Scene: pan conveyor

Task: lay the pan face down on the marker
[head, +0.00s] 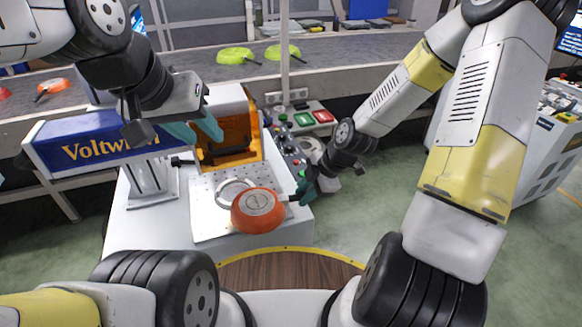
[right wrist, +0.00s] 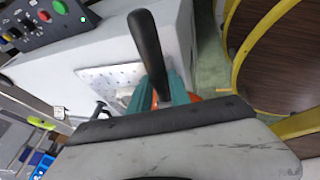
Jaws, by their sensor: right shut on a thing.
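The orange pan (head: 257,211) is tilted over the front of a perforated metal plate (head: 205,226), its underside with a grey disc toward the head camera. I cannot tell whether it touches the plate. A pale ring (head: 222,192), seemingly the marker, lies on the plate behind the pan, which hides its front part. My right gripper (head: 305,191) is shut on the pan's black handle from the right. In the right wrist view the handle (right wrist: 146,45) stands between the teal fingers, with only slivers of orange pan showing. My left gripper (head: 194,131) is open and empty, above and behind the plate.
An orange machine housing (head: 240,130) stands directly behind the plate, with a blue Voltwin sign (head: 70,146) to its left. A control panel with buttons (head: 305,120) is at the right. A conveyor (head: 190,70) at the back carries green pans (head: 236,55) and orange pans (head: 55,89).

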